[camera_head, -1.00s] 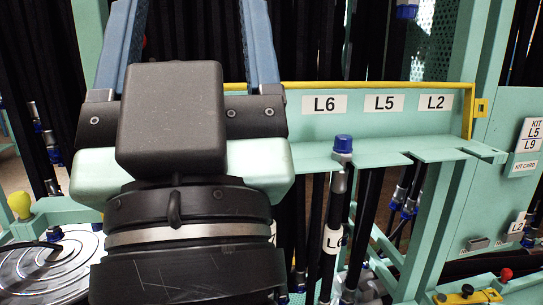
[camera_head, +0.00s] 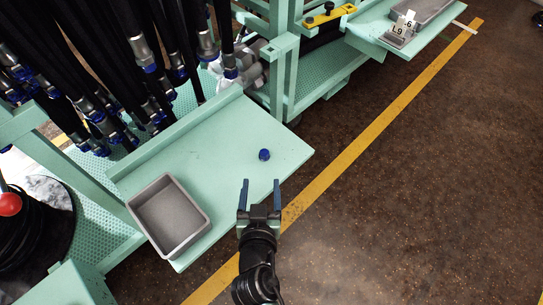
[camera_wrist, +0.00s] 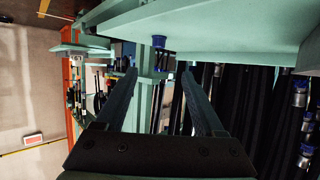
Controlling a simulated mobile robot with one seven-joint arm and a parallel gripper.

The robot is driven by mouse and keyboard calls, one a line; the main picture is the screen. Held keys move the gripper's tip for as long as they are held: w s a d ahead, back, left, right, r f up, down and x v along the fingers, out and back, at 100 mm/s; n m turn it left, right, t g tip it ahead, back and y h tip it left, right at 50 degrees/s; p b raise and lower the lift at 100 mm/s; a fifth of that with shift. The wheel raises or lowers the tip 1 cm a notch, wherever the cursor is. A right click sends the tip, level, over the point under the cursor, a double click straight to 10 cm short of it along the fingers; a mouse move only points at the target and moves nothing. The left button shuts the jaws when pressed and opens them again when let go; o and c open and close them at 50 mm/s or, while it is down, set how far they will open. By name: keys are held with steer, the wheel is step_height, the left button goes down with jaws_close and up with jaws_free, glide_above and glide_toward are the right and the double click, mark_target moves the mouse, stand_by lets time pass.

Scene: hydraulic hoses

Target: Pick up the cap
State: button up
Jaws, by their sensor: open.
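The small dark blue cap (camera_head: 264,154) lies on the light green shelf (camera_head: 215,150), near its right part. My gripper (camera_head: 260,184) is at the shelf's front edge in the head view, with its two fingers apart and nothing between them. The fingers point toward the cap, which lies just past their tips, apart from them. In the wrist view my open gripper (camera_wrist: 160,74) is empty. A blue piece (camera_wrist: 158,41) shows there above the gap between the fingertips, at the edge of a green surface; it looks like the cap.
A grey empty bin (camera_head: 170,215) stands on the shelf's left front part. Black hoses (camera_head: 110,50) with metal and blue ends hang behind the shelf. A red knob (camera_head: 9,204) is at far left. Open floor (camera_head: 400,200) with a yellow line lies to the right.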

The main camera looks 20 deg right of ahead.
mark_target(264, 153)
steer(key=x, duration=0.4)
steer(key=b+x, duration=0.1)
steer(key=x, duration=0.3)
steer(key=b+x, duration=0.1)
steer(key=x, duration=0.4)
steer(key=shift+s+d+f, duration=0.1)
steer(key=shift+s+f, duration=0.1)
steer(key=shift+f, duration=0.05)
steer(key=shift+c, duration=0.2)
jaws_close()
